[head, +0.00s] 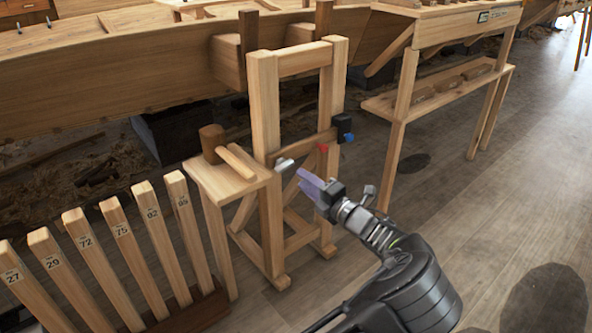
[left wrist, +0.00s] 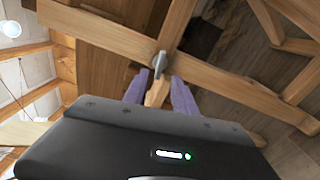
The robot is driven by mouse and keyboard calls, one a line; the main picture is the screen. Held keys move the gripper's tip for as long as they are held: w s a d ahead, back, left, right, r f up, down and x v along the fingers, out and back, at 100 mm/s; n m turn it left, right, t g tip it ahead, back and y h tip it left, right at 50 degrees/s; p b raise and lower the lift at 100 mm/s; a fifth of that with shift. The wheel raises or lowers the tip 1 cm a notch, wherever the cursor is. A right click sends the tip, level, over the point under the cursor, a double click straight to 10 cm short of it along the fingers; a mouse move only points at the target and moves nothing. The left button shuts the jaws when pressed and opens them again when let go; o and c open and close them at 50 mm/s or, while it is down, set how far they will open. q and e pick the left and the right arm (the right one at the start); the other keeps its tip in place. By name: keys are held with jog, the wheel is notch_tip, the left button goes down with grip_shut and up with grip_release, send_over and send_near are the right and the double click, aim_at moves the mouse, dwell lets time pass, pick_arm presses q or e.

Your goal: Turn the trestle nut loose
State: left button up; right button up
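The wooden trestle (head: 265,110) stands upright against the hull. A small light-grey metal piece, apparently the trestle nut (head: 284,164), sticks out from its front left post. In the left wrist view a grey nut (left wrist: 159,64) sits where two wooden beams cross, just beyond my fingertips. My left gripper (head: 310,183) has purple fingers and is in front of the trestle, to the right of and a little below the nut. The left wrist view shows its fingers (left wrist: 160,84) apart, with no thing held between them. My right gripper is out of view.
A small wooden stand (head: 206,178) with a mallet (head: 212,142) adjoins the trestle at left. Numbered wooden slats (head: 122,230) stand in a rack at lower left. A workbench (head: 440,30) is at upper right. The floor (head: 480,190) at right is clear.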

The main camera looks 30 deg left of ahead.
aim_at(287, 168)
pick_arm(q)
jog(key=b+x, duration=0.3)
jog(key=x, duration=0.4)
jog(key=shift+w+a, duration=0.1)
jog(key=shift+a, duration=0.3)
grip_shut()
